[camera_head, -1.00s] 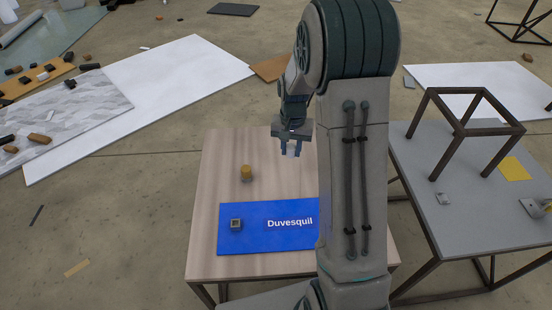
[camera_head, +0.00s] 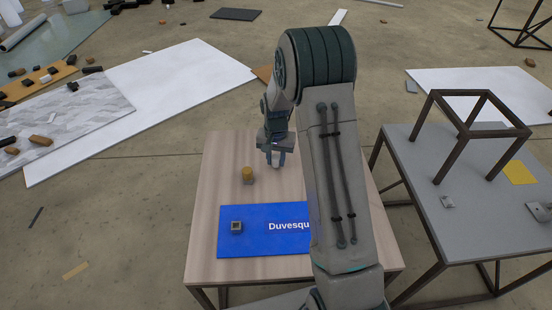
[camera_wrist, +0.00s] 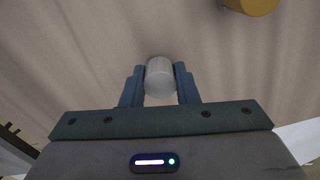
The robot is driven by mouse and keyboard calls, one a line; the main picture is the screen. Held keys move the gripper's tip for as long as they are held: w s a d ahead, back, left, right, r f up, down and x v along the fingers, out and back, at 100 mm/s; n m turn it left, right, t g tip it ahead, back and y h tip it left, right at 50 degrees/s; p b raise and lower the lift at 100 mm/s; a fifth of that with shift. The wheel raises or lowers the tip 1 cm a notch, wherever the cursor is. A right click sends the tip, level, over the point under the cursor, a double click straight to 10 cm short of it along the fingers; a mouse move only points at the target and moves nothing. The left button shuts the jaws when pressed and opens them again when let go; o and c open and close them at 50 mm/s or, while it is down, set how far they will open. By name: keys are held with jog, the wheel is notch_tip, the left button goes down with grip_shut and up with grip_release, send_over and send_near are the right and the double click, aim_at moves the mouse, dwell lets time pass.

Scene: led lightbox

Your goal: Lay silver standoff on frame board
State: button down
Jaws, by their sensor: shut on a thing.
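My gripper (camera_head: 275,160) is shut on the silver standoff (camera_wrist: 160,80), a short pale grey cylinder between its two fingers in the wrist view. In the head view the gripper hangs over the back part of the wooden table, and only a little of the standoff shows below the fingers. A blue board (camera_head: 262,244) lettered "Duvesqu…" lies on the front part of this table, nearer the camera than the gripper. My arm hides its right end. I cannot tell whether this is the frame board.
A yellow-brown cylinder (camera_head: 247,174) stands left of my gripper; it also shows in the wrist view (camera_wrist: 252,3). A small grey square block (camera_head: 236,226) sits on the blue board's left part. A grey table (camera_head: 440,225) at the right carries a dark open frame (camera_head: 462,128).

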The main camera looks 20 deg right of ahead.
aim_at(276, 157)
jog(key=shift+f, duration=0.15)
jog(key=c, duration=1.1)
grip_release()
notch_tip(276, 157, up, 11)
jog(key=p, duration=0.2)
jog(key=s+a+r+n, duration=0.1)
jog(key=s+r+n, duration=0.2)
jog(key=s+r, duration=0.85)
jog(key=s, duration=0.5)
jog(key=s+n+t, duration=0.1)
jog(key=s, duration=0.4)
jog(key=s+f+n, duration=0.1)
jog(key=s, duration=0.5)
jog(key=shift+a+f+t, duration=0.1)
jog(key=shift+a+t, duration=0.2)
jog(key=shift+a, duration=0.1)
